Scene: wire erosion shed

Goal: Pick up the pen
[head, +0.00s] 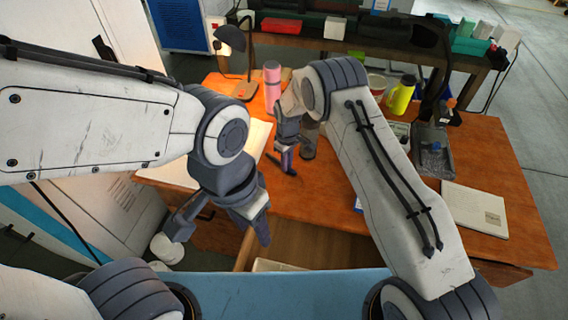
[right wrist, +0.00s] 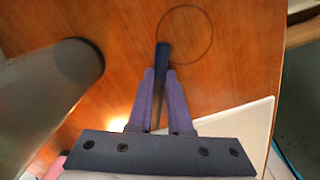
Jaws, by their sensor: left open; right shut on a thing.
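The pen is a thin dark blue stick (right wrist: 162,62) in the right wrist view. It stands out between the two purple fingertips, with its far end over the wooden table. My right gripper (right wrist: 160,85) is shut on it. In the head view my right gripper (head: 285,158) points down over the table's left part, and the pen is hard to make out there. I cannot tell whether the pen touches the table. My left gripper (head: 222,232) is open and empty, low in front of the table's near left edge.
A grey cylinder (right wrist: 50,90) stands close beside my right gripper. A pink bottle (head: 272,88) and a lamp (head: 230,45) stand behind it. A yellow-green bottle (head: 399,97), a grey tray (head: 433,158) and a pale book (head: 474,209) are at right. An open drawer (head: 300,245) shows in front.

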